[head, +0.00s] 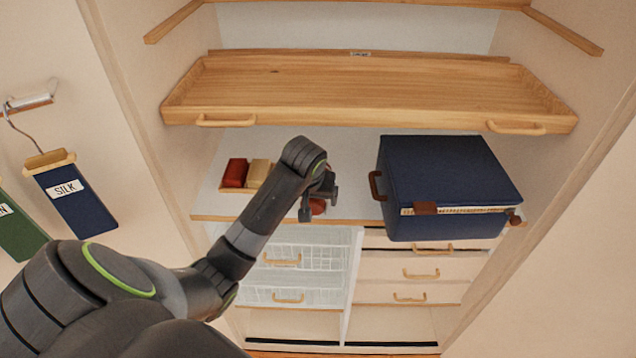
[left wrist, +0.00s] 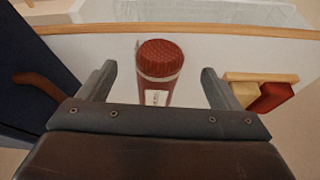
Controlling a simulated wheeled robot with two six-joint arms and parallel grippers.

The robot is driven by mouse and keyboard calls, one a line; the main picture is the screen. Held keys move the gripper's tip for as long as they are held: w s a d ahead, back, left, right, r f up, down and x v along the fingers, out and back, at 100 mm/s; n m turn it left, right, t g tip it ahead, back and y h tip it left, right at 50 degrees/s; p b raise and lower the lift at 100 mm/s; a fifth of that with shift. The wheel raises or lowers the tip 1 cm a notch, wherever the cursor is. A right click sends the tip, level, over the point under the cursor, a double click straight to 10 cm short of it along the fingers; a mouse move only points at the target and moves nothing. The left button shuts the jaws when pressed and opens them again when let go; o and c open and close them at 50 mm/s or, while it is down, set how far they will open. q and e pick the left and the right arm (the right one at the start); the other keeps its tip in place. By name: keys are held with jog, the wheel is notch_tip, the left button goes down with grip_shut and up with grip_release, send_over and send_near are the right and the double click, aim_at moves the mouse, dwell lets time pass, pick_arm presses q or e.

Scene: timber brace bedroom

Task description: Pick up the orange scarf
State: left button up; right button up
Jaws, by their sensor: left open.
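A reddish-orange roll (left wrist: 155,88) with a pale band and a white tag shows in the left wrist view; it appears to be the orange scarf. In the head view only a small part of the roll (head: 317,207) shows on the white shelf, beneath my left gripper (head: 319,202), which hides the rest. My left gripper is open. In the left wrist view its two fingers (left wrist: 158,72) are on either side of the roll, with gaps on both sides. I cannot tell how deep the roll sits between them. My right gripper is not in view.
A navy case (head: 448,180) stands right of the roll. A wooden tray (head: 227,190) with red and cream folded items is to the left. A wooden pull-out shelf (head: 365,90) hangs above. Wire baskets (head: 290,257) and drawers (head: 418,274) are below.

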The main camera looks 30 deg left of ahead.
pick_arm(q)
jog(key=w, duration=0.1)
jog(key=w+a+p, duration=0.1)
jog(key=w, duration=0.1)
jog(key=w+a, duration=0.1)
jog(key=w, duration=0.1)
jog(key=shift+a+p, duration=0.2)
jog(key=shift+p, duration=0.15)
jog(key=shift+p+x, duration=0.55)
jog(key=shift+x, duration=1.4)
jog(key=shift+w+a+f, duration=0.1)
jog(key=shift+w+f, duration=0.15)
jog(key=shift+f, duration=0.3)
jog(key=shift+c, duration=0.3)
jog(key=c, duration=1.1)
jog(key=shift+r, duration=0.1)
